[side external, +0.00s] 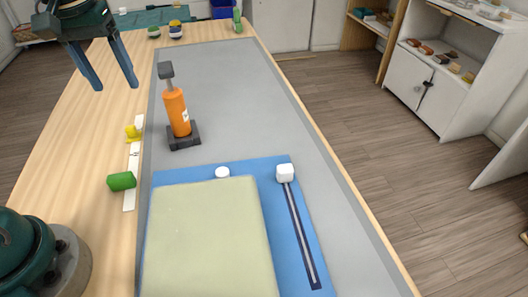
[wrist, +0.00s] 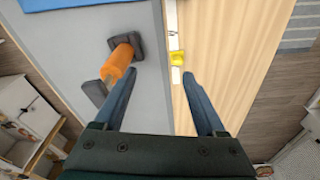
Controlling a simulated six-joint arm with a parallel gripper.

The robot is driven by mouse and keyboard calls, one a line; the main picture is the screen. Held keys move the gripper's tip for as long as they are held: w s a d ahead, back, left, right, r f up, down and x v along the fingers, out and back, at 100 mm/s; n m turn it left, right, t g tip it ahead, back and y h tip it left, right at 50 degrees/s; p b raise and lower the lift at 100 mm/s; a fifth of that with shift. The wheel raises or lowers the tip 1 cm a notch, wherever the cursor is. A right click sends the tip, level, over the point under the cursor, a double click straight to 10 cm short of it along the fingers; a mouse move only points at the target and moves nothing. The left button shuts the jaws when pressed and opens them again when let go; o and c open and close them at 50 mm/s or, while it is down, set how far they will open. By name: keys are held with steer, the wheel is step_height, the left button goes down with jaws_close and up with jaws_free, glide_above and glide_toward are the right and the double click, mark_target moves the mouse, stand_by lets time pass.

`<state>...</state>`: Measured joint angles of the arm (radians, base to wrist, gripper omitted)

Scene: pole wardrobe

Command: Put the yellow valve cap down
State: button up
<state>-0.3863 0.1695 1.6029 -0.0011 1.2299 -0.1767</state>
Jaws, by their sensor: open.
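The yellow valve cap (side external: 133,132) rests at the far end of a white strip (side external: 131,165) on the wooden table, beside the grey mat. It also shows in the wrist view (wrist: 177,58), ahead of my fingers and between their lines. My gripper (side external: 117,87) is open and empty, raised above the table at the upper left. In the wrist view my gripper (wrist: 160,80) has its two fingers wide apart with nothing between them. The cap is apart from both fingers.
An orange pump-like cylinder (side external: 175,112) stands on a dark base on the grey mat (side external: 225,85). A green piece (side external: 121,181) lies at the strip's near end. A blue board (side external: 305,230) carries a pale green pad (side external: 210,240). Several small items stand at the table's far end.

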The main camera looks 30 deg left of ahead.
steer(key=s+d+m+t, duration=0.4)
steer(key=s+d+m, duration=0.2)
steer(key=s+d, duration=0.4)
steer(key=shift+s+d+f+h, duration=0.2)
steer(key=shift+s+d+h, duration=0.1)
steer(key=shift+s, duration=0.35)
steer(key=shift+s+d+f, duration=0.25)
steer(key=shift+s+f, duration=0.05)
steer(key=shift+s, duration=0.15)
steer(key=shift+c, duration=0.6)
